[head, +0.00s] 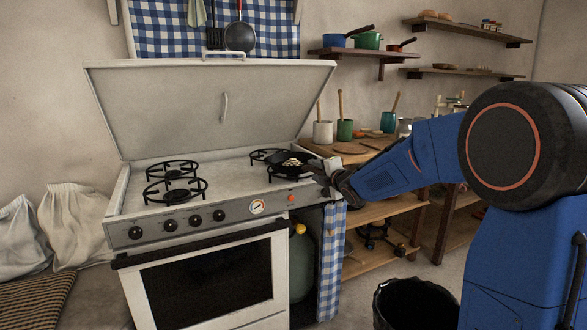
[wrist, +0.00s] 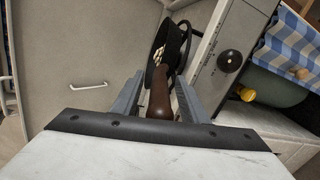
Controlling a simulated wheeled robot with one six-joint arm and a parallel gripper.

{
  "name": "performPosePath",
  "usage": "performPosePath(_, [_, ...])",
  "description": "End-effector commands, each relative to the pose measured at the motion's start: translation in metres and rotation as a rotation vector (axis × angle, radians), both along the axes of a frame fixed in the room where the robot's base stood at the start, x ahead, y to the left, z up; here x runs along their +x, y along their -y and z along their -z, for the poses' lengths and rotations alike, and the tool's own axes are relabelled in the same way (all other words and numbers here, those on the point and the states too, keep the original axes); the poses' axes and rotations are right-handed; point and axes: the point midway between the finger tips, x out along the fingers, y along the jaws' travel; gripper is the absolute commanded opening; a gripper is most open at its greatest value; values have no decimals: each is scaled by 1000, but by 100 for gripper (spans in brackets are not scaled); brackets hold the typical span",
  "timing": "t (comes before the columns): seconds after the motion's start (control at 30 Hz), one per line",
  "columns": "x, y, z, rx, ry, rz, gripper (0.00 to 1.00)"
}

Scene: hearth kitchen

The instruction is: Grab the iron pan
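The iron pan (head: 290,157) is black and sits on the right-hand burner of the white stove, with some pale food in it.
The stove's raised lid (head: 180,105) stands behind the burners. Two empty burners (head: 175,188) are on the left. A wooden shelf unit (head: 380,210) with jars and utensils stands to the right. A black bin (head: 415,303) is on the floor below my arm.

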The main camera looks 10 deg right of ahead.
Motion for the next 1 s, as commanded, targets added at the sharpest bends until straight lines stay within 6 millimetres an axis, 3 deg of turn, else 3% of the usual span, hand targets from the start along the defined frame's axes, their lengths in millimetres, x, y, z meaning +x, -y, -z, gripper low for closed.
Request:
performPosePath(0.3, [9, -2, 1, 0, 1, 0, 40])
performPosePath(0.5, [9, -2, 1, 0, 1, 0, 0])
performPosePath(1.0, [9, -2, 1, 0, 0, 0, 0])
